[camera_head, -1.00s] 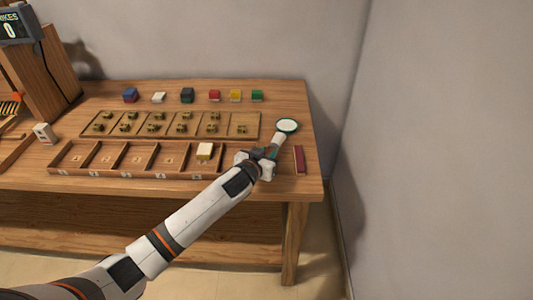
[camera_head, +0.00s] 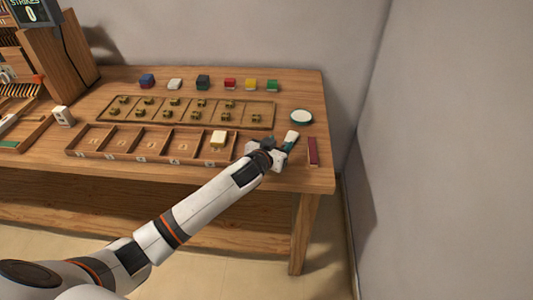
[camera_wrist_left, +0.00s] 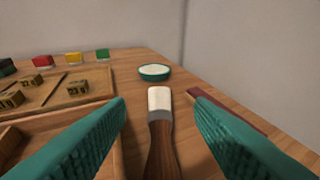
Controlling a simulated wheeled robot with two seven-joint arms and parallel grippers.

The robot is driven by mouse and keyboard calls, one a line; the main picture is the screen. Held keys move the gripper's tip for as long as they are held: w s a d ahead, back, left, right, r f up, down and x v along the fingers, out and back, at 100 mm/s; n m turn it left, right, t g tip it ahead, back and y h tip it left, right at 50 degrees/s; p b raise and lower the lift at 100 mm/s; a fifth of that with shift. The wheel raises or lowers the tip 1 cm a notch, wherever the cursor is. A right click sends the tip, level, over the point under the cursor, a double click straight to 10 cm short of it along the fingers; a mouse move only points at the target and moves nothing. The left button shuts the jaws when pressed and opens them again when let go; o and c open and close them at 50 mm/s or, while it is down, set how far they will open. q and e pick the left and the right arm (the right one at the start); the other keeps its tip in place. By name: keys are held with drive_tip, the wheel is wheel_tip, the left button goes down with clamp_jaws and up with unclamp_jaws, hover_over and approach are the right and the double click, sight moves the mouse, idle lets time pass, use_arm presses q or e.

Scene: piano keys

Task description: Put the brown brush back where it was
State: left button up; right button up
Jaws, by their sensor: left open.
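The brush shows in the left wrist view with a brown handle (camera_wrist_left: 163,152), a grey metal band and pale bristles (camera_wrist_left: 159,100). It lies on or very near the wooden table top, bristles pointing away toward the dish. In the head view only its pale bristle end (camera_head: 291,136) shows clearly; my gripper hides the handle. My left gripper (camera_head: 281,145) is open, its green fingers on either side of the brush, with visible gaps. A round white dish with a green rim (camera_head: 301,117) stands just beyond the bristles. My right gripper is not in view.
A dark red bar (camera_head: 312,152) lies right of the brush, near the table's right edge. A compartment tray (camera_head: 120,156) with a cream block (camera_head: 218,138) is to the left. Behind it is a board with brass pieces (camera_head: 190,106). Several coloured blocks (camera_head: 229,84) line the back.

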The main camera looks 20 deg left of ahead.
use_arm(q)
drive_tip(key=v, duration=1)
drive_tip(key=shift+s, duration=0.25)
drive_tip(key=shift+a, duration=0.1)
drive_tip(key=s+f+g, duration=0.4)
drive_tip(key=s, duration=0.6)
drive_tip(key=s+f+g+y, duration=0.1)
drive_tip(key=s+f+g, duration=0.25)
drive_tip(key=s, duration=0.65)
drive_tip(key=s+f+g, duration=0.4)
drive_tip(key=s, duration=0.6)
wheel_tip(320, 180, down, 26)
drive_tip(key=s, duration=0.1)
drive_tip(key=s+a+f+m+g, duration=0.1)
drive_tip(key=s+a+f+g, duration=0.1)
drive_tip(key=s+f, duration=1.3)
drive_tip(key=shift+s+f+y, duration=0.25)
drive_tip(key=shift+s+y, duration=0.05)
drive_tip(key=shift+s, duration=0.55)
